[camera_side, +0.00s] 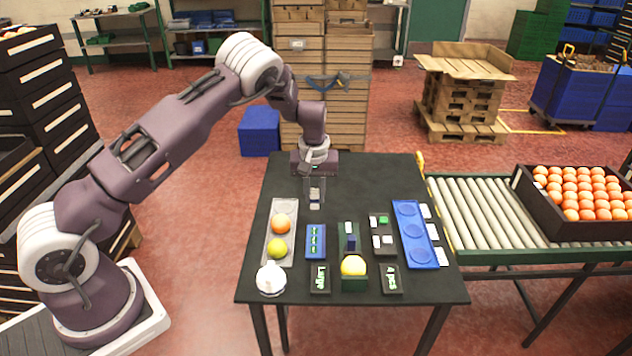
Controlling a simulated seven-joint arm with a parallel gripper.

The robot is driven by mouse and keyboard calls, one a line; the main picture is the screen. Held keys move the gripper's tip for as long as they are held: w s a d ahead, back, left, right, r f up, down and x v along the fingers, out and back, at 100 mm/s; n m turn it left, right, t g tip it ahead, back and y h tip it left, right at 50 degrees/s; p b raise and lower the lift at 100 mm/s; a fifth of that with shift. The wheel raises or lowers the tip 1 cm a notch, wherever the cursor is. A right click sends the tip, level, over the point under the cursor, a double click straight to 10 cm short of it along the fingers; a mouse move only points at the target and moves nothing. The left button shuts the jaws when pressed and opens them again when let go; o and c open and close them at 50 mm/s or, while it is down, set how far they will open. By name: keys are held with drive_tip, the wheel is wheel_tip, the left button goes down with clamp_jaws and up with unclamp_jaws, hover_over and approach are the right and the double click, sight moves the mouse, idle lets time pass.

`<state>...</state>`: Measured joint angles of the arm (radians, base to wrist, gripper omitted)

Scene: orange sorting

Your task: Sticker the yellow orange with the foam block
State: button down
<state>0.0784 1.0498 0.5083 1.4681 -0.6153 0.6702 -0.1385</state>
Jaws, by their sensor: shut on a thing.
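My gripper (315,198) is above the far part of the dark table, behind the blue sticker card. It is shut on a small whitish block, which looks like the foam block (315,206). Whether a sticker is on its underside cannot be seen. A yellow-green fruit (277,248) and an orange one (281,223) lie in a grey tray (271,262) at the left. The blue card (315,254) carries green marks.
A dark tray (381,251) holds small white pieces and a green one. A blue tray (415,236) with round recesses is at the right, with white cards beside it. A white rounded object (270,279) and dark lettered signs (319,279) line the front. The table's far part is clear.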

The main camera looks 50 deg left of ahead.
drive_tip(key=shift+s+d+f, duration=0.15)
drive_tip(key=shift+s+d, duration=0.25)
drive_tip(key=shift+s, duration=0.1)
drive_tip(key=shift+d+f, duration=0.1)
drive_tip(key=shift+f, duration=2.85)
drive_tip(key=shift+f, duration=0.6)
drive_tip(key=shift+r, duration=0.1)
drive_tip(key=shift+r, duration=3.45)
